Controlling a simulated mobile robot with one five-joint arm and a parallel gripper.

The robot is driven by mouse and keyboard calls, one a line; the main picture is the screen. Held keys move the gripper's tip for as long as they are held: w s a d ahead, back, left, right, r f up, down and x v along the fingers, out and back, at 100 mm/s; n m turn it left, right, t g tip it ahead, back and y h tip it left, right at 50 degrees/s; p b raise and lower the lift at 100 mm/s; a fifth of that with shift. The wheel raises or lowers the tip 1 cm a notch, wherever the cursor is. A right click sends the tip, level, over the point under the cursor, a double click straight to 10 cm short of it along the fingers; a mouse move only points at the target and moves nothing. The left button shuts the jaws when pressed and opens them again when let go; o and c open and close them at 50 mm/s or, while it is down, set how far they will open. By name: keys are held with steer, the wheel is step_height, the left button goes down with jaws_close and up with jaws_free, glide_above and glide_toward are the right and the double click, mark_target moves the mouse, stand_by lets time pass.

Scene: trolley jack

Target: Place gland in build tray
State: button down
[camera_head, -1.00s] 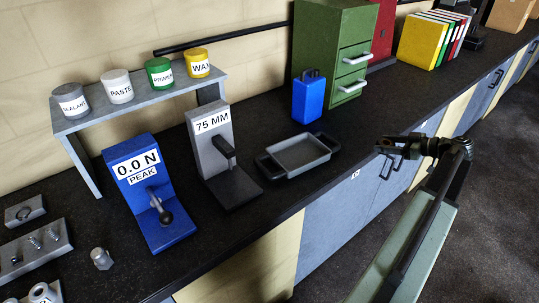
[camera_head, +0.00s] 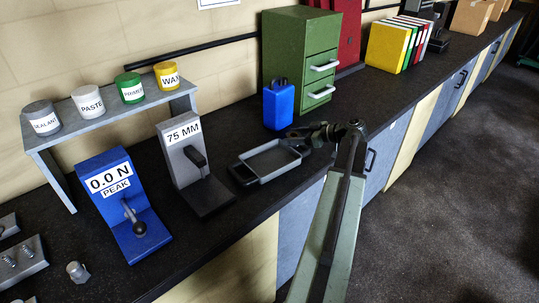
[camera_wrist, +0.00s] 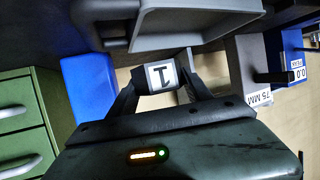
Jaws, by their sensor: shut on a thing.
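The gland, a small pale block face with a dark mark (camera_wrist: 162,75), sits between my gripper's fingers in the wrist view. My gripper (camera_wrist: 160,88) is shut on it. In the head view my gripper (camera_head: 300,138) is at the right end of the grey build tray (camera_head: 270,174), which lies on the black bench. The gland cannot be made out there. In the wrist view the tray (camera_wrist: 200,42) fills the top, just beyond the gland. I cannot tell whether the gland is over the tray's rim or touching it.
A blue container (camera_head: 278,105) stands just behind the tray, with a green drawer cabinet (camera_head: 300,58) behind it. The grey 75 MM stand (camera_head: 190,165) is left of the tray, and the blue 0.0 N gauge (camera_head: 122,205) is farther left. The bench front edge is close.

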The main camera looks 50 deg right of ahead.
step_height(320, 180, up, 2)
steer(key=m+h+p, duration=0.1)
glide_above(275, 160)
steer(key=shift+t, duration=0.3)
step_height(275, 160, down, 10)
steer(key=b, duration=1)
steer(key=shift+d+f, duration=0.15)
steer(key=shift+r, duration=0.2)
steer(key=shift+f, duration=0.1)
